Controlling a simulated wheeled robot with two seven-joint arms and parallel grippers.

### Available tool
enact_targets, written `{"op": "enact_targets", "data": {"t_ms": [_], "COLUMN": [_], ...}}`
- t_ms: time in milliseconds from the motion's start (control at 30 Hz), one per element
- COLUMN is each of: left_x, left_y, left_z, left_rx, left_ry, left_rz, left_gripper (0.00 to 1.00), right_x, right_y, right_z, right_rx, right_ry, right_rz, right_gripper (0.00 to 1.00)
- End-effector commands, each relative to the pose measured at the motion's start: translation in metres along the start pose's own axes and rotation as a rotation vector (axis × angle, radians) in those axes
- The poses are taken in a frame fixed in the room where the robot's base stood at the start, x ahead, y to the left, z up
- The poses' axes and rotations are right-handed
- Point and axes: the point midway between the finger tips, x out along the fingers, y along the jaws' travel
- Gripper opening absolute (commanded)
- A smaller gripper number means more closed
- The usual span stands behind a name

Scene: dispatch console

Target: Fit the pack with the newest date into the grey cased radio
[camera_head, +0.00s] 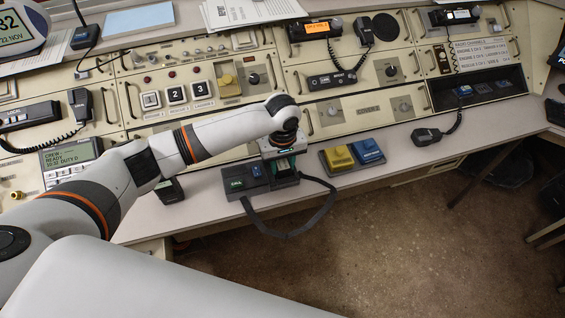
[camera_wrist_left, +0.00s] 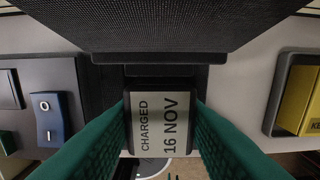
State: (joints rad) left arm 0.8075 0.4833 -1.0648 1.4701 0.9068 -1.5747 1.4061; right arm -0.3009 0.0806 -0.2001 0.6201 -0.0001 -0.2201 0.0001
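My left gripper (camera_head: 284,168) is over a dark grey unit (camera_head: 243,180) with green lettering, a blue switch and a black strap loop. This seems to be the grey cased radio, but the arm hides part of it. In the left wrist view, the green fingers (camera_wrist_left: 162,125) stand against both sides of a pack (camera_wrist_left: 163,118). Its label reads CHARGED 16 NOV. The pack's far end meets a dark part below a black mesh surface (camera_wrist_left: 170,22); I cannot tell how deep it sits.
Yellow (camera_head: 337,158) and blue (camera_head: 367,150) blocks sit right of the gripper. A small dark block (camera_head: 169,190) stands left of it near the edge. A dark tray (camera_head: 440,96) at right holds several blue-topped items. A hand microphone (camera_head: 426,137) lies on the desk.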

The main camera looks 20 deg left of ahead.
Motion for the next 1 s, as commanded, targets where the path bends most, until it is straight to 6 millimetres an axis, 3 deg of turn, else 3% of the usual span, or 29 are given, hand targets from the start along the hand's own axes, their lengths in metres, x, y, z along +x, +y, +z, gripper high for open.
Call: {"op": "enact_targets", "data": {"t_ms": [100,500,700,1000], "left_x": [-0.017,-0.102,-0.119,-0.121], "left_y": [0.003,0.002,0.002,0.002], "left_z": [-0.003,-0.002,-0.002,-0.002], "left_rx": [0.004,0.001,0.001,0.0], "left_ry": [0.003,-0.007,-0.009,-0.009], "left_rz": [0.007,-0.008,-0.01,-0.011], "left_gripper": [0.61,0.61,0.61,0.61], "right_x": [0.0,-0.001,-0.001,-0.001], "right_y": [-0.001,-0.001,-0.001,-0.001], "right_z": [0.0,0.001,0.001,0.001], "right_rx": [0.0,0.0,0.0,0.0], "right_ry": [0.0,-0.001,-0.001,-0.001], "right_rz": [-0.001,-0.001,-0.001,-0.001], "right_gripper": [0.36,0.36,0.36,0.36]}}
